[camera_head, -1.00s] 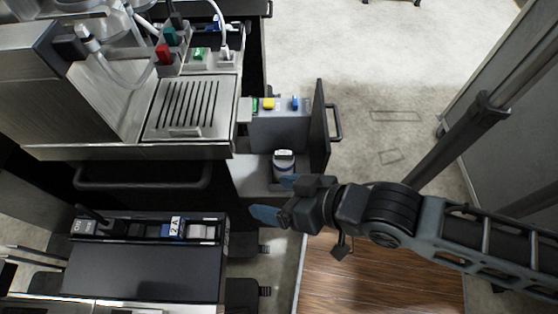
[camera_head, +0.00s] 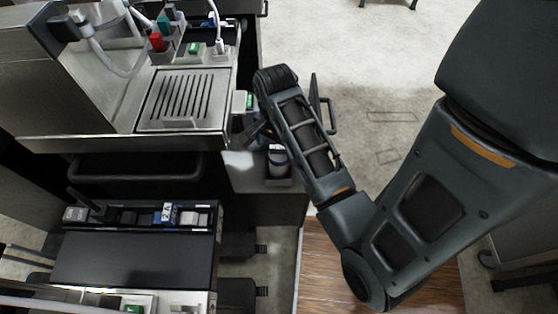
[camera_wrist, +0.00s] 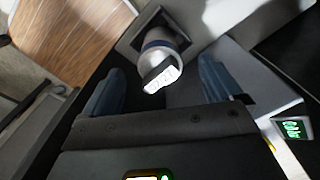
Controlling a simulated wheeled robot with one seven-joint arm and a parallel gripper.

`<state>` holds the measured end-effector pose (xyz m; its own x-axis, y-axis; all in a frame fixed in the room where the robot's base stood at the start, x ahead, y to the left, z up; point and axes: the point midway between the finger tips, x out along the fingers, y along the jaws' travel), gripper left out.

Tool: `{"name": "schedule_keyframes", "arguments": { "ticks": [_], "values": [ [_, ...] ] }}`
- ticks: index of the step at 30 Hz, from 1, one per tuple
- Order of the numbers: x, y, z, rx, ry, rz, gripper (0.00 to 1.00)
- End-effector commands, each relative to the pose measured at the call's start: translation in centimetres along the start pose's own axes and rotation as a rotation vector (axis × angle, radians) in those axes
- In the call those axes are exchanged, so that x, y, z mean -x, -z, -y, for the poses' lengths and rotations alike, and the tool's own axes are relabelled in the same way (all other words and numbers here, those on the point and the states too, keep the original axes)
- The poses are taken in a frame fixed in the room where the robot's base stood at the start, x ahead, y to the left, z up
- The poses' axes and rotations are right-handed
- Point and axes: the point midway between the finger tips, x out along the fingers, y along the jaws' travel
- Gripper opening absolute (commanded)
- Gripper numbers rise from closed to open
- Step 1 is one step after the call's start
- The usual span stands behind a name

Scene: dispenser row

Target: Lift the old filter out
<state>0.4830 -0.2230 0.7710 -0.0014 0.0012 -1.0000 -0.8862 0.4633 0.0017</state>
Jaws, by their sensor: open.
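The likely filter is a pale cylinder with a dark blue band and a label. It stands in the open bay right of the machine in the head view (camera_head: 278,160). In the wrist view the cylinder (camera_wrist: 160,52) sits in a dark square recess, its labelled end towards me. My gripper (camera_wrist: 158,70) is open, with one blue finger on each side of the cylinder's near end in the picture. I see a gap on both sides and cannot tell the depth between them. In the head view my gripper is mostly hidden behind my own arm.
The steel machine with its slotted drip tray (camera_head: 185,98) stands left of the bay. An open dark door with a handle (camera_head: 329,115) is at the bay's right. A green display (camera_wrist: 291,129) lies right of my fingers. A black-topped unit (camera_head: 135,258) fills the lower left.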

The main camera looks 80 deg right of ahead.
Motion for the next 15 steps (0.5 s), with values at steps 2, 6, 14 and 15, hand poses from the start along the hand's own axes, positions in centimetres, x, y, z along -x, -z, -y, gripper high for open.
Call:
{"name": "schedule_keyframes", "arguments": {
  "ticks": [2, 6, 14, 15],
  "values": [
    [-1.0, 0.0, -0.1, -0.001, -0.002, 0.001, 0.92],
    [-2.3, 0.0, -0.1, 0.000, -0.001, 0.001, 0.92],
    [-5.9, 0.4, -0.3, 0.001, -0.002, 0.002, 0.92],
    [-6.2, 0.4, -0.3, 0.001, 0.000, 0.001, 0.92]
  ]
}}
